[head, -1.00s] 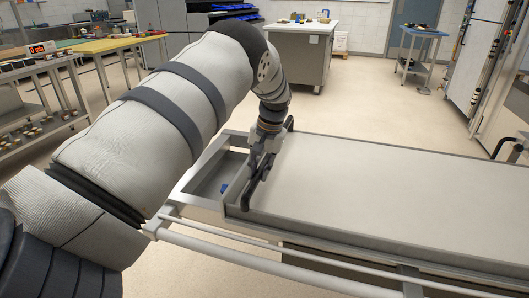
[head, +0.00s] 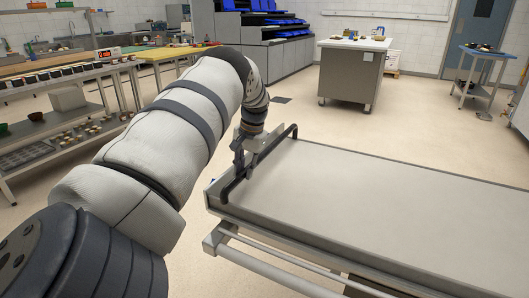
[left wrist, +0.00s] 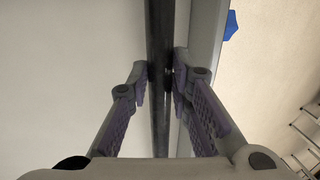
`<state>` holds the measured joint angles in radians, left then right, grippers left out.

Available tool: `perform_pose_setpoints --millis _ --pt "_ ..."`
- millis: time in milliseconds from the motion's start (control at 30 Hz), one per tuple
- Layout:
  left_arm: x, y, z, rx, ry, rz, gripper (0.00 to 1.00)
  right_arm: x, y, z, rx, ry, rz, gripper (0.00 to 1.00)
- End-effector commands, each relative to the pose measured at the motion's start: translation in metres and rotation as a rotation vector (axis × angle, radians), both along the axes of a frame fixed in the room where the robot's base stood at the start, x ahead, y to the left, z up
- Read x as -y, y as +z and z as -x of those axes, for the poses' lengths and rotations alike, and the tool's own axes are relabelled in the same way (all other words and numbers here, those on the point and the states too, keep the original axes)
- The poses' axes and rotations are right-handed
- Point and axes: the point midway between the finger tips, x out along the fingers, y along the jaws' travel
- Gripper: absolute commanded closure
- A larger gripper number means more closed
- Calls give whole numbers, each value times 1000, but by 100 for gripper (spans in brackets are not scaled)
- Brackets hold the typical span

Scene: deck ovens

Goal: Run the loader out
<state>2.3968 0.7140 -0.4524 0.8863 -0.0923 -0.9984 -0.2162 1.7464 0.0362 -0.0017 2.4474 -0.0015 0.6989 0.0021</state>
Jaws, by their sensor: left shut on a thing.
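The loader (head: 390,200) is a long, flat pale bed that runs out of the right of the head view. A dark bar handle (head: 228,192) stands across its left end. My left gripper (head: 245,155) is shut on this handle near its middle. In the left wrist view the dark bar (left wrist: 160,45) runs between the two fingers (left wrist: 161,85), which close on it from both sides. The loader's left end lies about level with the end of the frame beneath it. My right gripper is not in view.
A pale rail (head: 255,262) runs along the loader's near side. A grey worktable (head: 352,75) stands behind on open floor. Shelved benches (head: 60,120) are at the left, and a small blue-topped table (head: 487,65) is at the back right. The floor between is clear.

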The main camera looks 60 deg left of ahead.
Motion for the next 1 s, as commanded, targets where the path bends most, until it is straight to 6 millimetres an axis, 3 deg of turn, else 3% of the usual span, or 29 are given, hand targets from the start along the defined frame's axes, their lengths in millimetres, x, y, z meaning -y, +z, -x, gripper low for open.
perform_pose_setpoints --millis 100,300,800,833,900,1000 --pt "-18 -2 12 -8 3 -8 100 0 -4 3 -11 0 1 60" --pt "-32 -1 21 -6 1 -7 100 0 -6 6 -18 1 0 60" --pt "-38 1 24 -5 0 -11 100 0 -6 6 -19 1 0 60" --pt "-38 1 24 -5 0 -11 76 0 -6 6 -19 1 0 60" --pt "-38 1 23 -4 0 -10 61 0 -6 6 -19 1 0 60" --pt "-37 1 23 -3 0 -8 61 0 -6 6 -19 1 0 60"
